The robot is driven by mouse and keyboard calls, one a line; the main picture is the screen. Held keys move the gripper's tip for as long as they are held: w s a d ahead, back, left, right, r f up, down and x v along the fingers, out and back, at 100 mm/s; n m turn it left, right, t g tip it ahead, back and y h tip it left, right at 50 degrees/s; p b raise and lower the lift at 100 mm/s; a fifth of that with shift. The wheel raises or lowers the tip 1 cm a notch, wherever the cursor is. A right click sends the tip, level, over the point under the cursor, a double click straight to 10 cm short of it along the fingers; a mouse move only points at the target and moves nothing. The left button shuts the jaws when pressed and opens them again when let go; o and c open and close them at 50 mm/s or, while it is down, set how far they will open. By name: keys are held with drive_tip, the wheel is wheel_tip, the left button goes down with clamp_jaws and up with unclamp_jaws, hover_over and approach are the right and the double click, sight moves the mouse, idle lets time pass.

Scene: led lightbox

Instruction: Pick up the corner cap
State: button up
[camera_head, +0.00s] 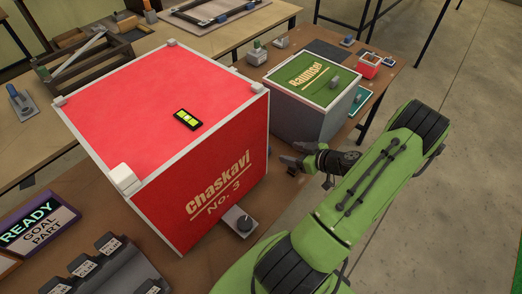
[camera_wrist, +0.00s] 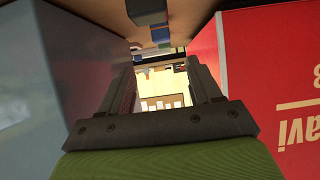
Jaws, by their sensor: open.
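Pale corner caps sit on the top corners of the red lightbox (camera_head: 160,100). The nearest cap (camera_head: 124,178) is white and looks the largest. Smaller ones show at the left corner (camera_head: 60,101), the far corner (camera_head: 171,43) and the right corner (camera_head: 256,87). I cannot tell which cap the task means. My gripper (camera_head: 293,158) is to the right of the red lightbox, low in the gap before the green-topped box (camera_head: 305,95). In the wrist view my gripper (camera_wrist: 165,75) is open, with no object visible between its fingers. The red lightbox's lettered side (camera_wrist: 270,90) shows at right.
A grey plate with a dark knob (camera_head: 240,220) lies at the red lightbox's foot. A small yellow-lit black device (camera_head: 187,120) lies on its top. A "READY GOAL PART" sign (camera_head: 38,228) stands at left. A small red box (camera_head: 368,65) is at the back right. Open floor (camera_head: 470,110) lies right.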

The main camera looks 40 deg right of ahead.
drive_tip(key=b+x, duration=0.1)
drive_tip(key=x, duration=0.9)
drive_tip(key=shift+w+a+f, duration=0.2)
drive_tip(key=shift+w, duration=0.1)
drive_tip(key=shift+s+r, duration=0.1)
drive_tip(key=shift+c, duration=0.3)
drive_tip(key=c, duration=1)
wheel_tip(320, 180, up, 10)
drive_tip(key=shift+r+p, duration=0.1)
drive_tip(key=shift+p, duration=0.95)
drive_tip(key=shift+c, duration=0.2)
drive_tip(key=o, duration=0.3)
drive_tip(key=c, duration=0.4)
drive_tip(key=shift+o, duration=0.2)
drive_tip(key=shift+r+p, duration=0.35)
drive_tip(key=shift+r, duration=0.55)
